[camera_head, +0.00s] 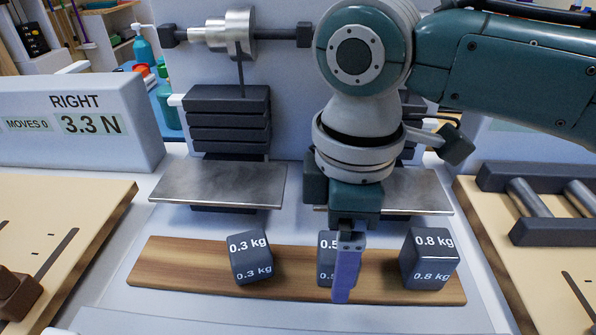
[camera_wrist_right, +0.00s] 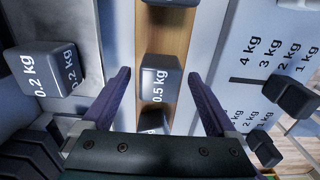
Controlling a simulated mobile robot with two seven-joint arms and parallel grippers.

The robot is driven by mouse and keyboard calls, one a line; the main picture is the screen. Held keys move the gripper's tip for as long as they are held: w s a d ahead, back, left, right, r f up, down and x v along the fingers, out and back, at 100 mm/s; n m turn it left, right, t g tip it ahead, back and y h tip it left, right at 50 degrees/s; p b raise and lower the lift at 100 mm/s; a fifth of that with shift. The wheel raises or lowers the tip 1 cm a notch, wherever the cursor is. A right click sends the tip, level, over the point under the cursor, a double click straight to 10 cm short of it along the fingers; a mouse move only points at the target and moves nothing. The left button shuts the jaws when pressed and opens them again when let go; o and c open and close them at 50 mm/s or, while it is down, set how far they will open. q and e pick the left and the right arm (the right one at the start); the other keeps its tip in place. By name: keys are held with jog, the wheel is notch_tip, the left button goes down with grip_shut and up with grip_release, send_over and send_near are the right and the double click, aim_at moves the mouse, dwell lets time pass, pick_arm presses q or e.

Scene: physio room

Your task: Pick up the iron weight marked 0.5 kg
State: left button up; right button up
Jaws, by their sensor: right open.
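The dark grey iron weight marked 0.5 kg (camera_head: 324,262) stands on a wooden strip in the head view, mostly hidden behind my right gripper (camera_head: 347,272). In the right wrist view, the 0.5 kg weight (camera_wrist_right: 160,85) shows its label between the two spread purple fingers of my right gripper (camera_wrist_right: 159,76). There is a gap on each side, so the gripper is open and holds nothing. I cannot tell how far the fingertips are above the wood. My left gripper is not in view.
On the wooden strip (camera_head: 190,262), the 0.3 kg weight (camera_head: 250,258) stands left and the 0.8 kg weight (camera_head: 428,260) right. Metal plates (camera_head: 222,184) lie behind. In the wrist view, a 0.2 kg weight (camera_wrist_right: 45,72) sits left and another dark block (camera_wrist_right: 154,122) close below.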

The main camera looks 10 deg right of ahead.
jog(key=shift+f, duration=0.1)
grip_shut()
dwell(0.8)
